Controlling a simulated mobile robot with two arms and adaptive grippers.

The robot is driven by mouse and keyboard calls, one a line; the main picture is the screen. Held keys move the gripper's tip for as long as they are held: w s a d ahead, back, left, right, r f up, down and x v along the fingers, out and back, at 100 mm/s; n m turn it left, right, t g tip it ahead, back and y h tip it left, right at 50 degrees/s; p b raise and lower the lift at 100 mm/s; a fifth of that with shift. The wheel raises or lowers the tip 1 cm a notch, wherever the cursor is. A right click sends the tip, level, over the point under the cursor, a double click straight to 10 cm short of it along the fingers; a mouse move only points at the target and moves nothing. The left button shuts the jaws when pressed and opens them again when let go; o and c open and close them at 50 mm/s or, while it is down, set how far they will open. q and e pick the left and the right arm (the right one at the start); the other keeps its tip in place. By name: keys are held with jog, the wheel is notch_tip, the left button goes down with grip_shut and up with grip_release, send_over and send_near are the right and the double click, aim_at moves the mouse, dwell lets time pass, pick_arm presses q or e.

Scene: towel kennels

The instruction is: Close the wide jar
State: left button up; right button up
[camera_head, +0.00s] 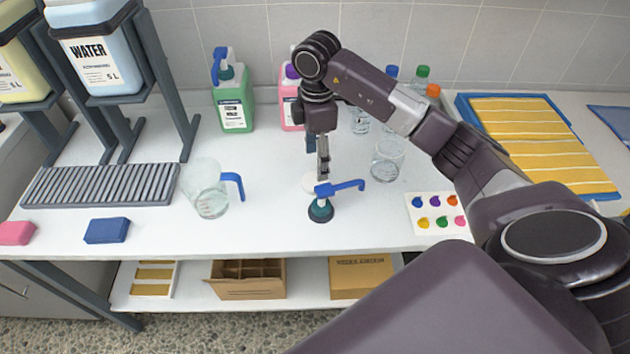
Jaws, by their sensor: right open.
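A clear, wide round jar (387,162) stands on the white worktop right of my right gripper, with no lid visible on it. My right gripper (323,172) is open and points down over the middle of the worktop. Just below its fingertips is a white round piece (311,184), perhaps a lid, partly hidden. A pump head with a blue spout (347,187) and dark teal collar (320,211) is right in front of it. I cannot tell whether the fingers touch either one. My left gripper is out of view.
A clear jug (208,190) with a blue handle stands left. Green (233,103) and pink (291,110) bottles stand behind, and a clear bottle (360,121) is near the jar. A colour-dot card (411,207) and blue-rimmed tray (467,108) lie right. The front middle is clear.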

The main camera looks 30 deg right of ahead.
aim_at(316, 181)
jog(key=shift+f, duration=0.65)
jog(key=shift+f, duration=0.1)
notch_tip(316, 181, down, 5)
jog(key=shift+s+a+p, duration=0.15)
jog(key=shift+p, duration=0.5)
jog(key=c, duration=0.5)
